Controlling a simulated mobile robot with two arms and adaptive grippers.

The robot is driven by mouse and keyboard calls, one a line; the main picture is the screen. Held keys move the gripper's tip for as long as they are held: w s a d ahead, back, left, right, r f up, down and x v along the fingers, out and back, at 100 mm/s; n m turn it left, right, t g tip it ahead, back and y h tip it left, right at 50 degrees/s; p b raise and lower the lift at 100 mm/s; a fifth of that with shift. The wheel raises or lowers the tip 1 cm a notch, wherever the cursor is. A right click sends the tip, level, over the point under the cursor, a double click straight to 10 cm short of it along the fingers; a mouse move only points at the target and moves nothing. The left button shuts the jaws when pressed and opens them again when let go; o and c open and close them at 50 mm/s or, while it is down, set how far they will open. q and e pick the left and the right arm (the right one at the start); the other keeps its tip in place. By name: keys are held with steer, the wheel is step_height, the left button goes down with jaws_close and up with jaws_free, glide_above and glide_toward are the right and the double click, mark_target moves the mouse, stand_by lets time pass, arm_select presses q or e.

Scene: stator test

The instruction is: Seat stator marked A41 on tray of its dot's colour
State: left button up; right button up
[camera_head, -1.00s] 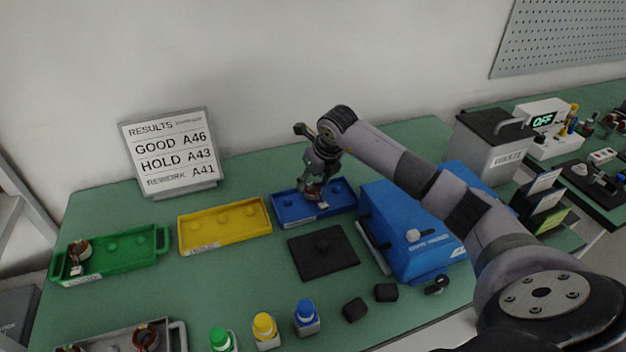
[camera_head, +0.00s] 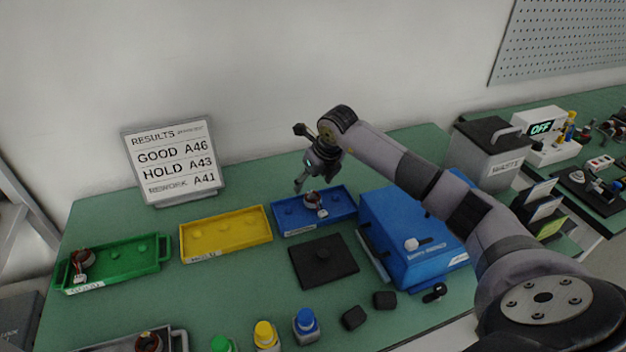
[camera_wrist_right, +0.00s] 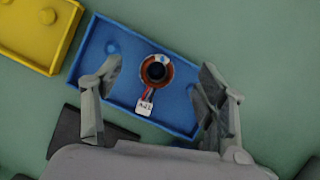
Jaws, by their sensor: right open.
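A copper-wound stator (camera_head: 314,201) sits on the middle of the blue tray (camera_head: 288,214). In the right wrist view the stator (camera_wrist_right: 150,82) shows a blue dot on its ring and a small white tag on red leads; the tag seems to read A41. My right gripper (camera_head: 303,184) is open above the tray, its fingers apart on either side of the stator in the right wrist view (camera_wrist_right: 162,72) and clear of it. The stator looks upright; its peg is hidden. My left gripper is not in view.
A yellow tray (camera_head: 225,233) is empty. A green tray (camera_head: 120,262) holds another stator (camera_head: 82,259) at its left end. The results board (camera_head: 173,160) lists rework A41. A black pad (camera_head: 323,260) and a blue machine (camera_head: 412,235) stand close to the blue tray.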

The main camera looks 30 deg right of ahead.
steer(key=shift+o, duration=0.7)
steer(key=v, duration=1.2)
